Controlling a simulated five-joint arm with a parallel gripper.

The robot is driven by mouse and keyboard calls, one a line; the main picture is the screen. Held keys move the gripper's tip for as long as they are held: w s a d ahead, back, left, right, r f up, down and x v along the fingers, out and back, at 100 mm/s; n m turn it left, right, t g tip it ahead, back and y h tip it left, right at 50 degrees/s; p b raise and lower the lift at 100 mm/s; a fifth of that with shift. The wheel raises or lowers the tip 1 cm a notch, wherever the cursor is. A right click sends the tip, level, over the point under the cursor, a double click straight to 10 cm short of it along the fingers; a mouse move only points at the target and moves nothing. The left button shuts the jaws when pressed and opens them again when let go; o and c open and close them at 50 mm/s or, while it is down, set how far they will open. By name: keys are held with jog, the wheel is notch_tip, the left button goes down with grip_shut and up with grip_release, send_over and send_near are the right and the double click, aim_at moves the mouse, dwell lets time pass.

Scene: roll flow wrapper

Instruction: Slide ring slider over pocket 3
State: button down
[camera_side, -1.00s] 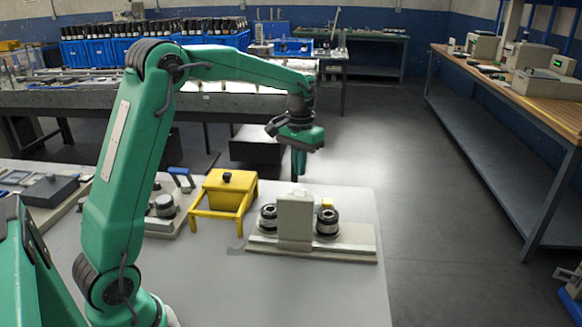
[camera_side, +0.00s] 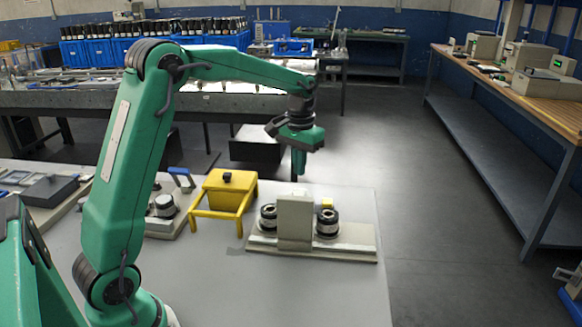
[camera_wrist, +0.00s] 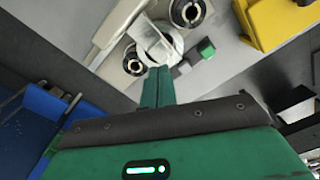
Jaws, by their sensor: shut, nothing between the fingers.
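My gripper (camera_side: 299,176) is shut and empty, pointing down above and behind the pale wrapper base (camera_side: 345,250). Its closed green fingers (camera_wrist: 158,75) show in the wrist view, just below a round pale part (camera_wrist: 165,48) of the machine, which they partly cover. Two dark-rimmed rolls with light cores, the left roll (camera_side: 268,217) and the right roll (camera_side: 327,222), stand on the base beside a pale upright block (camera_side: 295,220). I cannot tell which part is the ring slider or which spot is pocket 3.
A yellow four-legged hopper (camera_side: 226,192) stands left of the wrapper. A device with a blue handle (camera_side: 181,178) stands farther left. In the wrist view, a green block (camera_wrist: 206,48) sits near the fingers. The grey tabletop (camera_side: 300,295) is clear in front of the wrapper.

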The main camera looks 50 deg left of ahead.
aim_at(295, 198)
jog(key=c, duration=2.1)
grip_release()
jog(key=o, duration=1.1)
jog(key=shift+s+d+r+n, duration=0.1)
jog(key=shift+s+d+n, duration=0.15)
jog(key=shift+d+n, duration=0.1)
jog(key=shift+c, duration=0.2)
jog(key=o, duration=1)
jog(key=s+d+n, duration=0.3)
jog(key=n, duration=0.1)
jog(key=shift+s+d+r, duration=0.25)
jog(key=shift+s+d, duration=0.1)
jog(key=shift+o, duration=0.2)
jog(key=shift+s+d+n, duration=0.5)
jog(key=shift+s+n, duration=0.05)
jog(key=shift+n, duration=0.1)
jog(key=shift+f, duration=0.15)
jog(key=shift+f, duration=3.8)
